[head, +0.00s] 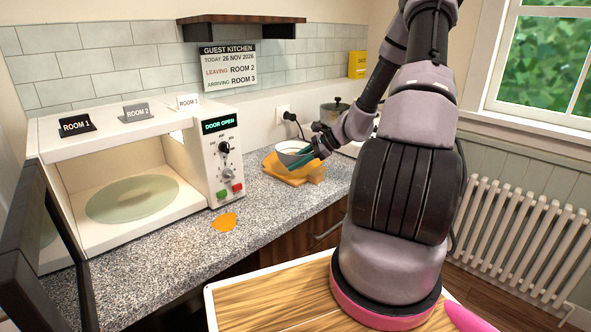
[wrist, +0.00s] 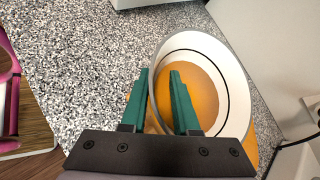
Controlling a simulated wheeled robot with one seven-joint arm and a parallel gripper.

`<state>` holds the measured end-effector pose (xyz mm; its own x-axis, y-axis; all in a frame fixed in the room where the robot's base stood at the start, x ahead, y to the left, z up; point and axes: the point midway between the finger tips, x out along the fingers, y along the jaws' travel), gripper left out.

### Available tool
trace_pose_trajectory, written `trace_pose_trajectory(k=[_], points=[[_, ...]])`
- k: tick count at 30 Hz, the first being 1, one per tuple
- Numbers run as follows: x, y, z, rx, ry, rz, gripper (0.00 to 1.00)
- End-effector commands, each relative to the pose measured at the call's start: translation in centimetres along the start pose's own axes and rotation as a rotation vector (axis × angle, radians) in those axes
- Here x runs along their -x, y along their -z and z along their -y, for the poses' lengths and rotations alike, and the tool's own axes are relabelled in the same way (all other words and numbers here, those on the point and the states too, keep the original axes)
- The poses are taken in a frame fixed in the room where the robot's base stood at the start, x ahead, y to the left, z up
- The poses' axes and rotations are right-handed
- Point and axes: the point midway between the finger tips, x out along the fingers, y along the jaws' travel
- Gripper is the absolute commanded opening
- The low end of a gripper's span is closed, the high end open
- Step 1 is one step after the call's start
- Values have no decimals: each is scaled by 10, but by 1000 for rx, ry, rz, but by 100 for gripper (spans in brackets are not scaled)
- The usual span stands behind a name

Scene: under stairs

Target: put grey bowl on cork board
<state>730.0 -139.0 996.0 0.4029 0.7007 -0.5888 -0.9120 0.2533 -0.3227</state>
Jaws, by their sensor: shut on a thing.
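The grey bowl (head: 291,148), pale and nearly white here, is at the orange-brown cork board (head: 285,177) on the counter. In the wrist view the bowl (wrist: 238,90) has a thin dark ring and an orange-brown middle. My gripper (head: 306,160) is shut on the bowl's near-left rim. In the wrist view the gripper's (wrist: 159,76) green fingers straddle this rim, one outside and one inside. The board (wrist: 252,160) shows around the bowl's lower edge. I cannot tell whether the bowl touches the board.
An open microwave (head: 210,165) stands left on the speckled counter (head: 255,210), its door (head: 35,245) swung out. An orange patch (head: 224,222) lies before it. A pot (head: 335,110) stands behind my gripper. A wooden-topped surface (head: 270,300) is in front, and a radiator (head: 520,230) at right.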

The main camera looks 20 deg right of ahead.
Motion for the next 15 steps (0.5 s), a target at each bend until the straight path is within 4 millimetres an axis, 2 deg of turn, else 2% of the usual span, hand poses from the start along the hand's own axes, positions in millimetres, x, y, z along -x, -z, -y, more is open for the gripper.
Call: trace_pose_trajectory(k=[15], points=[[29,-36,16,2,2,-1,0]])
